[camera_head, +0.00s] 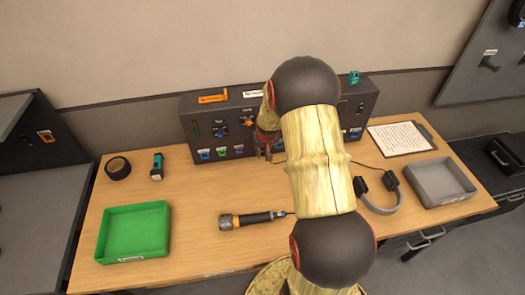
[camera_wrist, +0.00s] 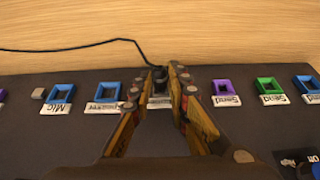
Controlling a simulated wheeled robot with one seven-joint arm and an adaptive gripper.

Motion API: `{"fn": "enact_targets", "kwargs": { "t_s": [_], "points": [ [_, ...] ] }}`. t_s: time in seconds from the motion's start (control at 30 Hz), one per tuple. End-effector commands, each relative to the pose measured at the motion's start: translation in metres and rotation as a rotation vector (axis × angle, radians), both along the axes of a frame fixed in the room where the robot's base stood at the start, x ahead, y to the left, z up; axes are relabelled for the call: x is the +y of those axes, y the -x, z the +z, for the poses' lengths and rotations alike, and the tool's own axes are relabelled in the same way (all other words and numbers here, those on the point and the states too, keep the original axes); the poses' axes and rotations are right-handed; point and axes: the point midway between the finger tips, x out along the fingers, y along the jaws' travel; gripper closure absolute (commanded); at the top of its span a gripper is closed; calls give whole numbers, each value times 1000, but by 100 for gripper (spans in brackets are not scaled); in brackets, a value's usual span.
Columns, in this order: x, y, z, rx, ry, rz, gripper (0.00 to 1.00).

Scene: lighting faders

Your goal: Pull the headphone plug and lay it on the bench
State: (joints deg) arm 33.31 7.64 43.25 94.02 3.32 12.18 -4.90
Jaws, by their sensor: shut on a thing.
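The headphone plug (camera_wrist: 158,76) is small and black, with a thin dark cable running off to the left in the wrist view. It sits between the fingertips of my gripper (camera_wrist: 158,86), which is shut on it, in line with the panel's row of sockets. I cannot tell whether the plug is seated or partly out. In the head view my gripper (camera_head: 266,148) is at the front of the dark panel (camera_head: 187,115), partly hidden by my arm. The headphones (camera_head: 388,204) lie on the wooden bench (camera_head: 190,190) to the right.
A green tray (camera_head: 133,259), a torch (camera_head: 157,166) and a roll of tape (camera_head: 118,168) are on the left. A screwdriver-like tool (camera_head: 250,219) lies in the middle front. A grey tray (camera_head: 440,201) and a clipboard (camera_head: 401,152) are on the right. Bench between the panel and tool is clear.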

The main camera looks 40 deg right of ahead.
Motion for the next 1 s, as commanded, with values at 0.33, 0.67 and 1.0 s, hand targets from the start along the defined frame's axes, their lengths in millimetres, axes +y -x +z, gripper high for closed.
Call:
{"fn": "enact_targets", "kwargs": {
  "t_s": [0.33, 0.67, 1.0],
  "points": [
    [6, 10, 1, 0, 0, 0, 100],
    [14, 23, 0, 0, 0, 0, 100],
    [22, 36, 0, 0, 0, 0, 100]
  ]
}}
